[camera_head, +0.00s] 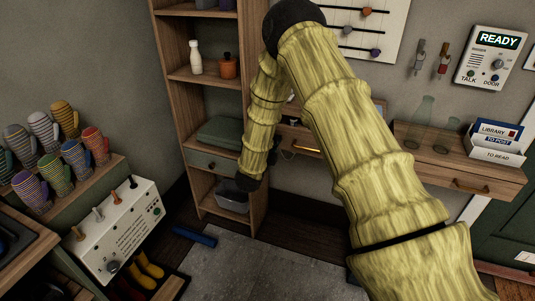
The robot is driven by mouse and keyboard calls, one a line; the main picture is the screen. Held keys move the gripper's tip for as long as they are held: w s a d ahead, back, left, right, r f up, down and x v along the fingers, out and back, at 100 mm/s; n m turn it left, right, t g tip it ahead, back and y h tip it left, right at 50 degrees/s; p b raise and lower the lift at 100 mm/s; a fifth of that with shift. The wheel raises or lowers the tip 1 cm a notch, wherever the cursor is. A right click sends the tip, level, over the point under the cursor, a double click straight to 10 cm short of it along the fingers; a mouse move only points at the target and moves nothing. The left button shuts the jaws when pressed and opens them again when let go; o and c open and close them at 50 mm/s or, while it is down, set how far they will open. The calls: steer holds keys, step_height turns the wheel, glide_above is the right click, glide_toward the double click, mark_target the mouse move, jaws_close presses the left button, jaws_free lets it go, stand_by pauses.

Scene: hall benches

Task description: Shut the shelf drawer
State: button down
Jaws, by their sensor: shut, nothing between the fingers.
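The shelf drawer (202,161) has a grey-green front with a small dark knob and sits low in the tall wooden shelf unit (172,95). The picture does not show clearly how far its front stands out. My arm comes down from the top in front of the unit's right side and covers the drawer's right end. Contact with the drawer is not visible.
A green case (220,131) lies above the drawer and a grey bin (232,197) stands below it. A white bottle (195,57) and an orange pot (229,67) stand higher up. A wall shelf (455,172) with drawers is at right. A blue object (195,236) lies on the floor.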

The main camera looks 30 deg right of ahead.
steer(key=b+x, duration=0.2)
steer(key=x, duration=0.4)
steer(key=shift+w+d+f, duration=0.1)
steer(key=shift+w+d, duration=0.25)
steer(key=shift+d, duration=0.05)
steer(key=shift+r, duration=0.3)
steer(key=shift+d+r, duration=0.1)
steer(key=shift+w, duration=0.1)
steer(key=shift+a+f, duration=0.2)
steer(key=shift+a, duration=0.25)
steer(key=b+v, duration=0.1)
steer(key=v, duration=1.3)
steer(key=shift+s+d+b, duration=0.25)
steer(key=shift+b, duration=0.05)
